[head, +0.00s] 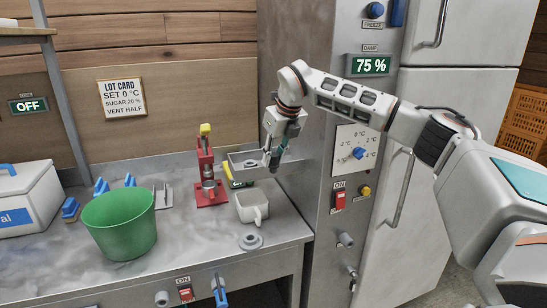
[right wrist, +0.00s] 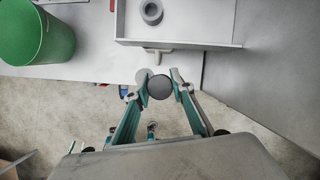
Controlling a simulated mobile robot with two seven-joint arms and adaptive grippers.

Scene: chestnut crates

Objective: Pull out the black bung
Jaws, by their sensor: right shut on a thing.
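My right gripper (head: 272,160) reaches in from the right and points down by the metal tray (head: 240,168) at the back of the counter. In the right wrist view, the gripper (right wrist: 160,90) is shut on a dark round piece, the black bung (right wrist: 160,88), held between its fingertips. My left gripper is not in view.
A green bucket (head: 120,225), a red press (head: 207,175), a white cup (head: 252,207) and a grey ring (head: 250,241) stand on the counter. A tall grey cabinet (head: 325,200) with switches stands close on the right. Bare counter (head: 190,225) lies right of the bucket.

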